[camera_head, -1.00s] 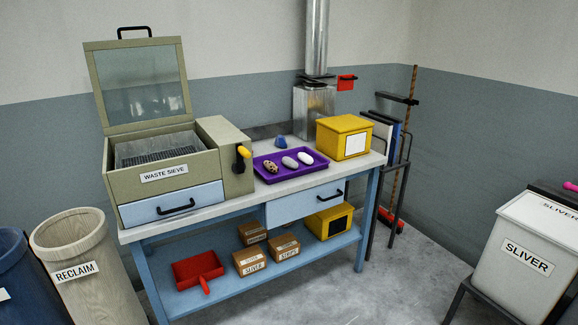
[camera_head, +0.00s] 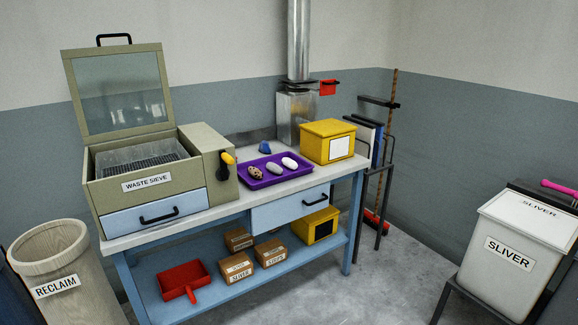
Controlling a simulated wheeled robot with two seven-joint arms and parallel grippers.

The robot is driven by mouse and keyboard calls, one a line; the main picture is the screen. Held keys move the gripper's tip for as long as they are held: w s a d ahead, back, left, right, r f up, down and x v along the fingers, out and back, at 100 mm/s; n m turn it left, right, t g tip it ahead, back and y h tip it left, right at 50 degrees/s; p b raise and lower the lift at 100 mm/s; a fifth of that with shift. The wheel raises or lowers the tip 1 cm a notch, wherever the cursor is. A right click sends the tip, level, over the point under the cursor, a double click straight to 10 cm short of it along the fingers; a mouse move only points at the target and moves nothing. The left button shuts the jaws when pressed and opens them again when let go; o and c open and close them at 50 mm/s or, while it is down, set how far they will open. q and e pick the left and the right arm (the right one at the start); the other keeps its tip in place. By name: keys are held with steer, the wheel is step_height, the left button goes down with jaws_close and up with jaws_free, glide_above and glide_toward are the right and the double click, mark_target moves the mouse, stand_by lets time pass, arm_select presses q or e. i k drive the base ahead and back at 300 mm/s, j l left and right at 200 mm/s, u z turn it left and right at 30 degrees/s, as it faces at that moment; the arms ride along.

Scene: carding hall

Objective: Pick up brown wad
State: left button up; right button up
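A speckled brown wad (camera_head: 256,173) lies at the left end of a purple tray (camera_head: 287,177) on the blue workbench (camera_head: 232,209). A grey wad (camera_head: 274,168) lies in the middle of the tray and a white wad (camera_head: 290,162) at its right end. Neither of my grippers shows in the head view.
The waste sieve (camera_head: 110,187), its lid raised, stands left of the tray. A yellow box (camera_head: 318,151) stands to the right and a small blue object (camera_head: 265,148) behind. A reclaim bin (camera_head: 60,262) and a sliver bin (camera_head: 510,262) flank the bench, with open floor (camera_head: 390,290) between bench and sliver bin.

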mark_target(258, 173)
steer(key=i+l+u, duration=0.1)
steer(key=i+u, duration=0.15)
steer(key=i, duration=0.4)
steer(key=i+l+u, duration=0.2)
steer(key=i, duration=0.45)
steer(key=i+l+u, duration=0.25)
steer(key=i+l, duration=0.15)
steer(key=i, duration=0.25)
steer(key=i+l+u, duration=0.25)
steer(key=i+l, duration=0.2)
steer(key=i, duration=0.1)
